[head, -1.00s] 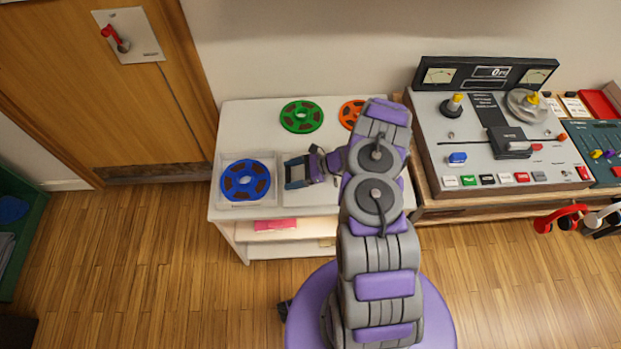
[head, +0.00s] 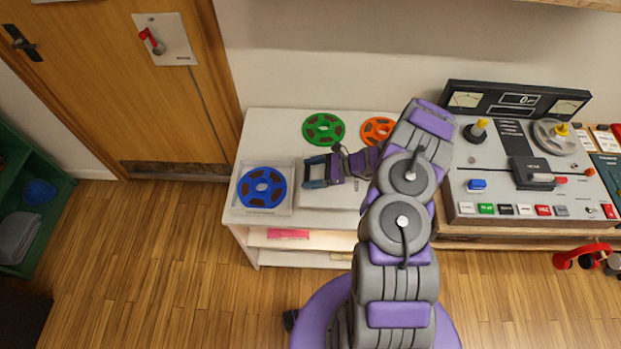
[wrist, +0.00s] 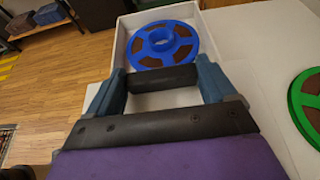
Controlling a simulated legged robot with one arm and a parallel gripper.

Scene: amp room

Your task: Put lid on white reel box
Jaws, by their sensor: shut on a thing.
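The white reel box (head: 237,196) stands open at the table's left end, with a blue reel (head: 262,187) inside. Both the box (wrist: 118,50) and the blue reel (wrist: 185,40) show ahead of my gripper in the wrist view. A flat white panel, seemingly the lid (head: 325,197), lies to the right of the box, partly hidden by my arm. My gripper (head: 309,172) is over this panel, just right of the box. In the wrist view, my gripper (wrist: 161,77) has its blue fingers apart with a dark bar between them, seemingly the lid's handle.
A green reel (head: 323,129) and an orange reel (head: 377,131) lie at the back of the white table (head: 275,122). A tape machine console (head: 467,207) stands to the right. A wooden door (head: 100,100) is at the left, with open floor before it.

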